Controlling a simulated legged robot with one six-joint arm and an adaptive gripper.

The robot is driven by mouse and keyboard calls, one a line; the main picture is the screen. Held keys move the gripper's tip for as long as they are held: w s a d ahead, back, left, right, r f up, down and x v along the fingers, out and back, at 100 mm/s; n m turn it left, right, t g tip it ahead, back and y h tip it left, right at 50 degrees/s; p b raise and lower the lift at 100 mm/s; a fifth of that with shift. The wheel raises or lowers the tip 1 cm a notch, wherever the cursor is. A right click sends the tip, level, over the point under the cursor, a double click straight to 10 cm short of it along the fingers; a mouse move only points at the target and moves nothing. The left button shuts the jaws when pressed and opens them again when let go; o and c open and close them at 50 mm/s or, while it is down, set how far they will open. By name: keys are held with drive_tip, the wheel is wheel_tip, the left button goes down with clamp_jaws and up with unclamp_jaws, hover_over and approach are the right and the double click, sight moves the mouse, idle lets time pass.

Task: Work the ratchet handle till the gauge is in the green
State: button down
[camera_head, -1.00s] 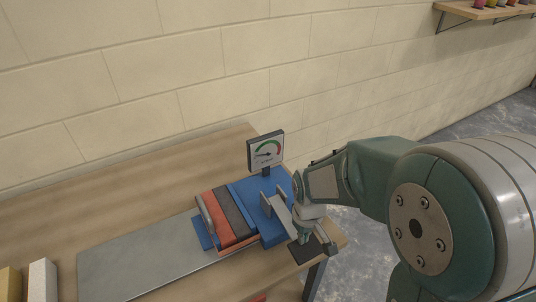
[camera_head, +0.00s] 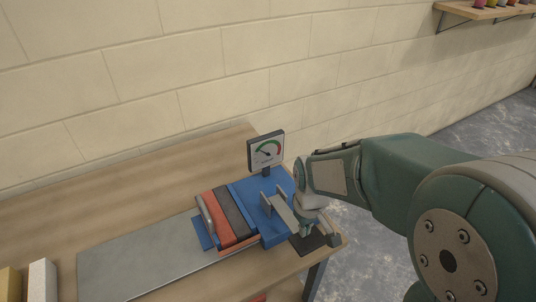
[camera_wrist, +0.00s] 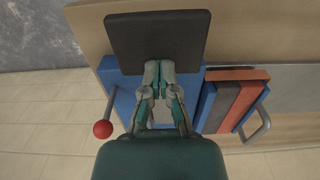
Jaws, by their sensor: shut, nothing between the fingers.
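The gauge (camera_head: 266,151) stands upright on the blue press (camera_head: 272,236), its dial showing a green arc at the top and red at the right. The needle tilts up and left; whether its tip meets the green is too small to tell. A rod with a red ball knob (camera_wrist: 103,129), likely the ratchet handle, sticks out beside the press in the wrist view; in the head view I cannot make it out. My gripper (camera_wrist: 158,68) is shut and empty, its tips close to a dark flat pad (camera_wrist: 157,35). The gripper also shows at the press's right end (camera_head: 306,232).
A grey metal plate (camera_head: 140,264) covers the bench front. Yellow and white blocks (camera_head: 42,282) stand at the left. The bench (camera_head: 110,205) is bare towards the wall.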

wheel_tip(320, 180, up, 8)
idle(0.6)
idle(0.4)
drive_tip(key=shift+s+d+f, duration=0.1)
drive_tip(key=shift+f, duration=4.35)
drive_tip(key=shift+r, duration=0.55)
wheel_tip(320, 180, up, 8)
drive_tip(key=shift+f, duration=0.25)
drive_tip(key=shift+r, duration=0.15)
